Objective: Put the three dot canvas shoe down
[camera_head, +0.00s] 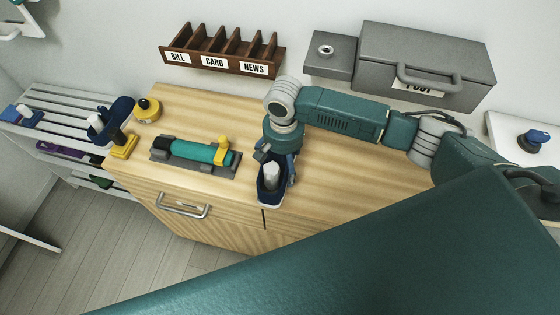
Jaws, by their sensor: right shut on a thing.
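A dark navy canvas shoe (268,196) with a pale rim and something white in its opening is at the front edge of the wooden cabinet top. My right gripper (274,160) reaches down from above and is shut on this shoe. The gripper's fingers are partly hidden by my wrist. I cannot make out any dots on the shoe, nor whether its sole touches the wood. My left gripper is out of view.
A teal cylinder with a yellow clamp (200,152) lies on a grey tray left of the shoe. A slatted rack (60,108) with shoes stands at left. A brown letter sorter (222,62) and grey mailbox (428,62) are at the back wall. The cabinet top (330,180) right of the shoe is bare.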

